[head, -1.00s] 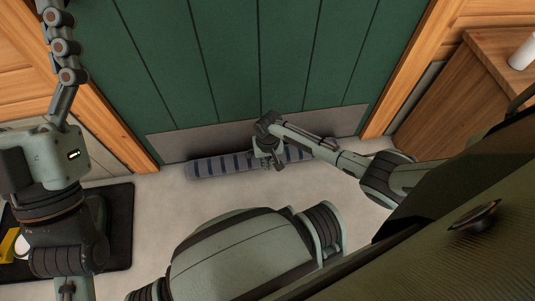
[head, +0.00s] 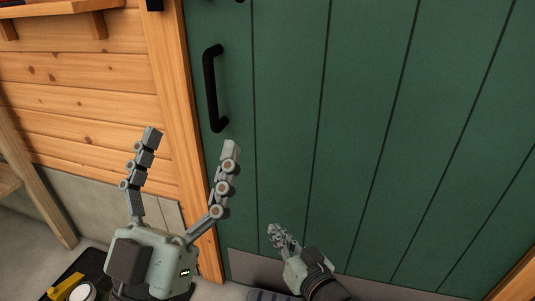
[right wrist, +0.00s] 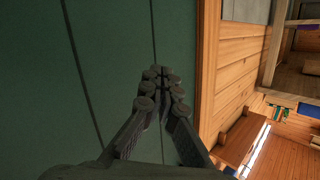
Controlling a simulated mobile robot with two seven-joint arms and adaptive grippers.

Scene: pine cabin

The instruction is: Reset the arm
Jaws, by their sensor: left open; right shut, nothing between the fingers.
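My left gripper (head: 188,148) is at the lower left of the head view, its two fingers spread wide and pointing up, with nothing between them. It is in front of the door frame, below and left of the black door handle. My right gripper (head: 276,230) is lower and further right in the head view, in front of the green door (head: 350,110). Its fingers are together and empty. In the right wrist view the right gripper (right wrist: 160,75) also shows with its fingertips meeting, the green door behind it.
The door has a black handle (head: 212,88) on its left side and a metal kick plate (head: 350,288) at the bottom. A wooden frame (head: 178,110) and pine wall (head: 80,80) stand to the left.

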